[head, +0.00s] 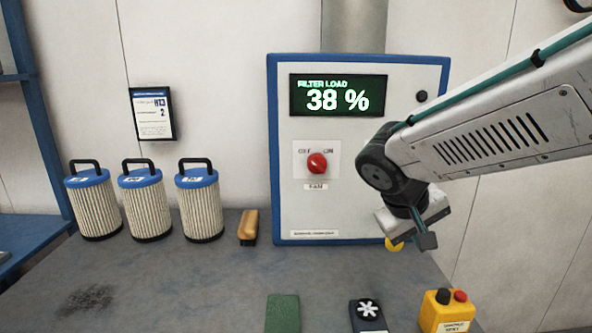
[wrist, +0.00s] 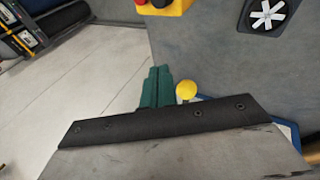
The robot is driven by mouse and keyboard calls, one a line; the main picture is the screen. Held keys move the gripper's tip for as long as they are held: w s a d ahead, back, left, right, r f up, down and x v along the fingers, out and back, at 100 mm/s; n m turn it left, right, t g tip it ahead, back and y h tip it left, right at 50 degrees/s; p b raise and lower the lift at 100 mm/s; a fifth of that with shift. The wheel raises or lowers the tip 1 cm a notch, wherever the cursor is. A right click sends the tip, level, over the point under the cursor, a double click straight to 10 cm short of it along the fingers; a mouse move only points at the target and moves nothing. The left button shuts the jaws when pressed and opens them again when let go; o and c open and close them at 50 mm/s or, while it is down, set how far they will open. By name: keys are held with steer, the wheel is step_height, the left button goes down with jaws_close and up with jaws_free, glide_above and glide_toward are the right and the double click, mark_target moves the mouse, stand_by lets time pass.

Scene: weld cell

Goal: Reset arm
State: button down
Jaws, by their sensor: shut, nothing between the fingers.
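My gripper (head: 426,241) hangs at the end of my white arm, in front of the lower right corner of the cabinet (head: 330,222) in the head view. In the wrist view my gripper (wrist: 155,80) shows as teal fingers held together, with nothing between them. It is shut and empty, above and apart from the table's objects. A round yellow part (head: 393,244) shows just left of the fingers; it also shows in the wrist view (wrist: 186,90). I cannot tell whether it touches them.
The cabinet has a display (head: 338,95) reading 38 % and a red knob (head: 317,163). Three filters (head: 145,207) and a brush (head: 248,227) stand left. A green block (head: 283,313), a black fan-marked piece (head: 368,315) and a yellow button box (head: 447,312) sit at the front.

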steer(key=s+d+m+y, duration=0.1)
steer(key=s+y, duration=0.2)
steer(key=s, duration=0.7)
steer(key=s+d+g+y, duration=0.1)
steer(key=s+y, duration=0.1)
steer(key=s, duration=0.8)
steer(key=shift+s+d+m+y, duration=0.2)
steer(key=shift+d+m+y, duration=0.1)
steer(key=shift+m+y, duration=0.1)
steer(key=shift+r, duration=0.1)
stand_by(1.6)
steer(key=shift+d, duration=0.5)
steer(key=shift+s+g, duration=0.1)
steer(key=shift+g, duration=0.2)
